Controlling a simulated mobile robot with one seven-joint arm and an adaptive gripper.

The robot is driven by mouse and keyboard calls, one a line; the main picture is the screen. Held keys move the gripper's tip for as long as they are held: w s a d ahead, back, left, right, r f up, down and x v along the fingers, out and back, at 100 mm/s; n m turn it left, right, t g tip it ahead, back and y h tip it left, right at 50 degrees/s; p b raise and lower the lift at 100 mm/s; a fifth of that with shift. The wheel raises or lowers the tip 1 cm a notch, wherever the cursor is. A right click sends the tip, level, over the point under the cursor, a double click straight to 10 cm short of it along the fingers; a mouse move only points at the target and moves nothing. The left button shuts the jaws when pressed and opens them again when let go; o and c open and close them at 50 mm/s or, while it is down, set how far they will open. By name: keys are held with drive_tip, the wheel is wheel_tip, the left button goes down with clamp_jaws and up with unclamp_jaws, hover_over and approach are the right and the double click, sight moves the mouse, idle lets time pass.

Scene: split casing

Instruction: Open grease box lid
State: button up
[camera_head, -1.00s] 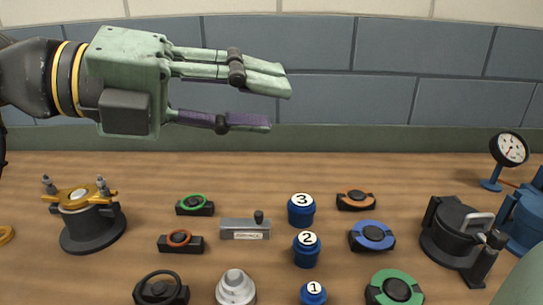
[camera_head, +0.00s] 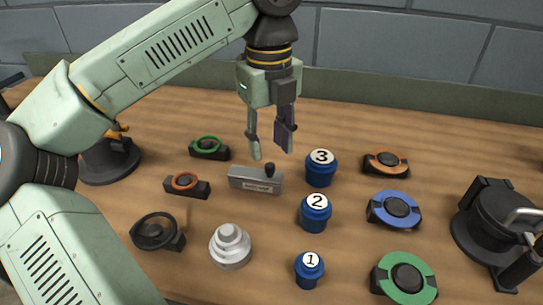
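A small grey oblong box (camera_head: 252,182) with a label too small to read lies on the wooden table, near the middle in the head view. It looks like the grease box. A dark knob (camera_head: 269,171) stands at its right end, and its top looks closed. My gripper (camera_head: 271,152) points down just above and behind the knob in the picture. Its two fingers are apart with nothing between them. I cannot tell the exact height above the box, but no contact shows.
Blue jars numbered 3 (camera_head: 320,170), 2 (camera_head: 316,215) and 1 (camera_head: 309,272) stand just right of the box. A green-ringed part (camera_head: 208,148) and a red-ringed part (camera_head: 185,184) lie left. A stepped silver part (camera_head: 230,247) stands in front. My arm covers the left side.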

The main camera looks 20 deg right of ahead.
sight(270, 165)
drive_tip(key=shift+f, duration=2.3)
clamp_jaws()
